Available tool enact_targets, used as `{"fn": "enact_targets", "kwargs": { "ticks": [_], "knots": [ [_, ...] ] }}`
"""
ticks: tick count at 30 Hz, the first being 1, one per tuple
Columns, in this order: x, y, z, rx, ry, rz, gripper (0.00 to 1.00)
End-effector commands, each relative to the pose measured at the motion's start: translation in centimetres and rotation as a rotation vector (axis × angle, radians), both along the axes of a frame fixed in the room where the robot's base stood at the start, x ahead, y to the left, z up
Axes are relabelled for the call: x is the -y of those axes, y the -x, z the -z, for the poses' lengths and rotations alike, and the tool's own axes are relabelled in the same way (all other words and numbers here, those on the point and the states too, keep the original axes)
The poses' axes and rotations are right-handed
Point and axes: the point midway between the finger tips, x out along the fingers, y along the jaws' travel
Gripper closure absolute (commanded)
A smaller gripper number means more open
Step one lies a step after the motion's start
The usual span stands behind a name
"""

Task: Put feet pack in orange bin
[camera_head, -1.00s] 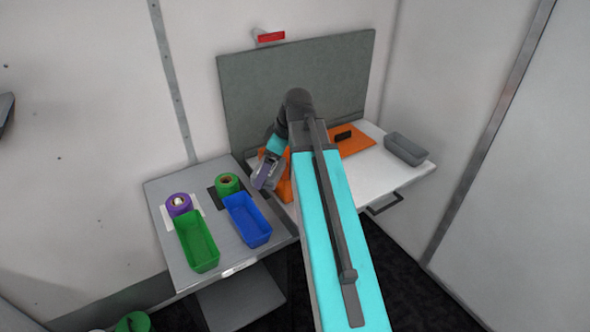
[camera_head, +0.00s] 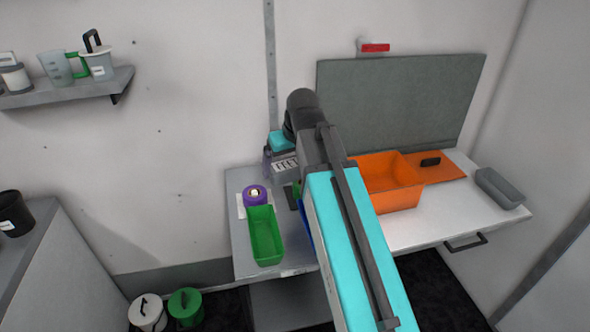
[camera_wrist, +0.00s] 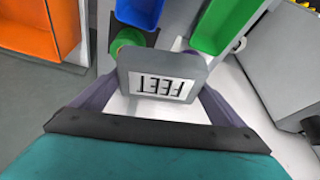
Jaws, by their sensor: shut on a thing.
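The feet pack (camera_wrist: 162,84) is a grey slab with a white label reading FEET, upside down in the wrist view. My gripper (camera_wrist: 155,100) has purple fingers at both sides of the pack and is shut on it. In the head view the pack (camera_head: 286,165) is at my gripper (camera_head: 279,164), above the back of the left table, partly hidden by my arm. The orange bin (camera_head: 389,197) stands open on the right table, apart from the pack and to its right. It also shows at the upper left of the wrist view (camera_wrist: 38,35).
A green bin (camera_head: 266,240) and a purple roll (camera_head: 256,196) are on the left table (camera_head: 243,262). A blue bin (camera_wrist: 143,13) and a green roll (camera_wrist: 126,38) are close to the pack. A grey bin (camera_head: 499,188) and orange board (camera_head: 443,172) are on the right table.

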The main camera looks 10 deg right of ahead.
Motion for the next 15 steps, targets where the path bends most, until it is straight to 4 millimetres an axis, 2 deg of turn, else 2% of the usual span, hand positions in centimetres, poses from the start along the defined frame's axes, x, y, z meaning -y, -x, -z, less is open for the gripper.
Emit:
{"fn": "enact_targets", "kwargs": {
  "ticks": [6,15],
  "knots": [
    [0.34,-0.26,-0.26,0.006,-0.001,0.160,0.33],
    [0.50,-0.31,-0.30,0.008,-0.002,0.209,0.33]
  ]
}}
